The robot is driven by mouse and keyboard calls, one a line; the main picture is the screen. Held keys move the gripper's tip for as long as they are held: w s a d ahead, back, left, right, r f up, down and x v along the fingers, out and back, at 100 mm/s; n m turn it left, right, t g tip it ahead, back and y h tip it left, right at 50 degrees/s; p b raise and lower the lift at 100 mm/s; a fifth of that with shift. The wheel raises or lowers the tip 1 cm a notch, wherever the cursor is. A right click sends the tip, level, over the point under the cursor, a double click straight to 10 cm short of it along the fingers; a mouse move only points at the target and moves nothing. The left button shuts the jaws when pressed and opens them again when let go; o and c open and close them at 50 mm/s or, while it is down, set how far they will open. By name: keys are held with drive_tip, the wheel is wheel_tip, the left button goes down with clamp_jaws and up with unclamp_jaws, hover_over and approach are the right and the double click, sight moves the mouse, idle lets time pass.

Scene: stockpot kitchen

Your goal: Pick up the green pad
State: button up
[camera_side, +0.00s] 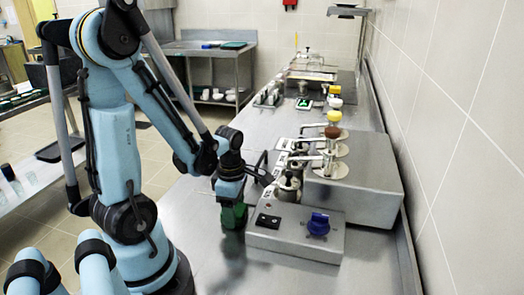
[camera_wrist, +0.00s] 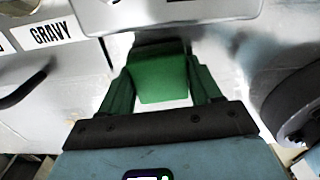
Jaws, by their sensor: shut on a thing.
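The green pad (camera_wrist: 160,80) is a bright green block between the two dark green fingers of my gripper (camera_wrist: 162,70) in the wrist view. My gripper is shut on it, with a finger at each side. In the side view, my gripper (camera_side: 232,207) points down in front of the steel counter unit, and green shows at its lower end (camera_side: 234,218). There I cannot clearly separate pad from fingers. I cannot tell whether the pad's underside touches the counter.
A steel unit with a blue knob (camera_side: 318,224) and black switch stands close to the right of my gripper. Pumps with yellow and brown tops (camera_side: 333,131) stand behind. A "GRAVY" label (camera_wrist: 57,32) shows at upper left. The counter in front (camera_side: 240,265) is clear.

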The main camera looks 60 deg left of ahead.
drive_tip(key=shift+r, duration=0.1)
drive_tip(key=shift+r, duration=0.85)
wheel_tip(320, 180, up, 2)
drive_tip(key=shift+r, duration=0.1)
drive_tip(key=s+d+r, duration=0.1)
drive_tip(key=d+r, duration=0.5)
drive_tip(key=d, duration=0.5)
drive_tip(key=shift+d+r, duration=0.3)
drive_tip(key=shift+r, duration=0.1)
